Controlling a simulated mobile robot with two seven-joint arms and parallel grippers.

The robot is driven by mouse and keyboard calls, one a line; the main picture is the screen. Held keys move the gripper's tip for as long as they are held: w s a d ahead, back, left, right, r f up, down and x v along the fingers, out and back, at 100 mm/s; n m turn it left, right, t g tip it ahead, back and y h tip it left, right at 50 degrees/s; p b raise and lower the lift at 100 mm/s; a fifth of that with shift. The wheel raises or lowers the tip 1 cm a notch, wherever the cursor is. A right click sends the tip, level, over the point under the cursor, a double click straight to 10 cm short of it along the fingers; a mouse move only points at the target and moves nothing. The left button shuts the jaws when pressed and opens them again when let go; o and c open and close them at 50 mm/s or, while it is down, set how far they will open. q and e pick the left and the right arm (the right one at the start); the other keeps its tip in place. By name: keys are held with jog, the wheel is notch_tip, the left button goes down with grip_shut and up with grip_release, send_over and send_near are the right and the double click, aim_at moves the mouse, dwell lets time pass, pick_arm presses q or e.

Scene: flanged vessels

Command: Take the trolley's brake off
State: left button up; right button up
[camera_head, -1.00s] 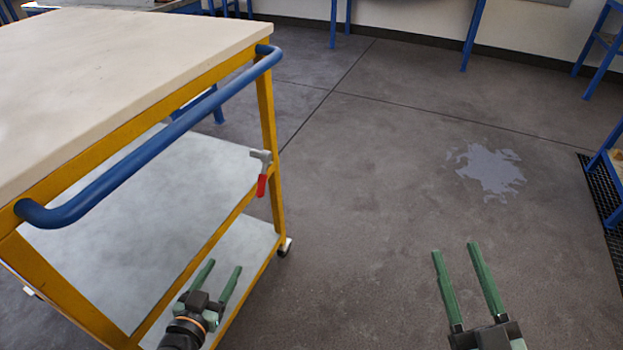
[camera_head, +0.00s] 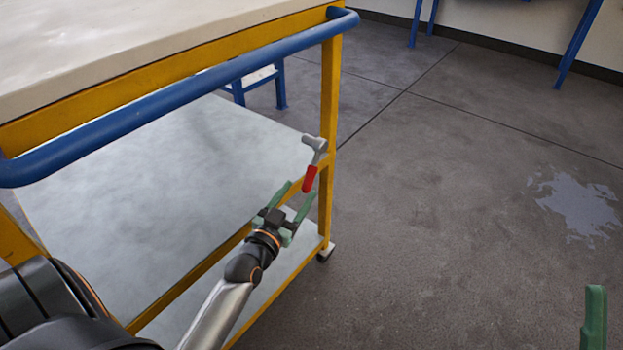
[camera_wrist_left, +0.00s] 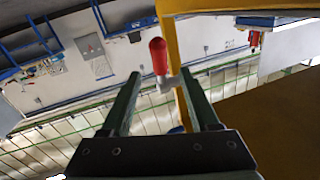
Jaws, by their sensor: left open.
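The trolley (camera_head: 331,90) has a yellow frame, a pale top, grey shelves and a blue push rail. Its brake lever (camera_head: 310,178) has a red grip hanging down from a grey pivot at the right-hand post. My left gripper (camera_head: 298,194) is open just below and beside the red grip. In the left wrist view, the red grip (camera_wrist_left: 158,57) appears between the two green fingers, towards their tips, with no visible contact. My right gripper shows only one green finger (camera_head: 594,320) at the lower right, so its opening is hidden.
The trolley's blue push rail (camera_head: 190,98) runs above my left arm. A caster (camera_head: 326,253) stands under the near right post. A pale wet patch (camera_head: 578,203) lies on the floor at right. The floor between it and the trolley is clear.

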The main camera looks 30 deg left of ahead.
aim_at(307, 180)
pick_arm(q)
jog(key=w, duration=0.2)
jog(key=w+b, duration=0.1)
jog(key=w, duration=0.1)
jog(key=w+a, duration=0.1)
jog(key=w, duration=0.2)
jog(key=shift+b, duration=0.3)
grip_shut()
dwell(1.1)
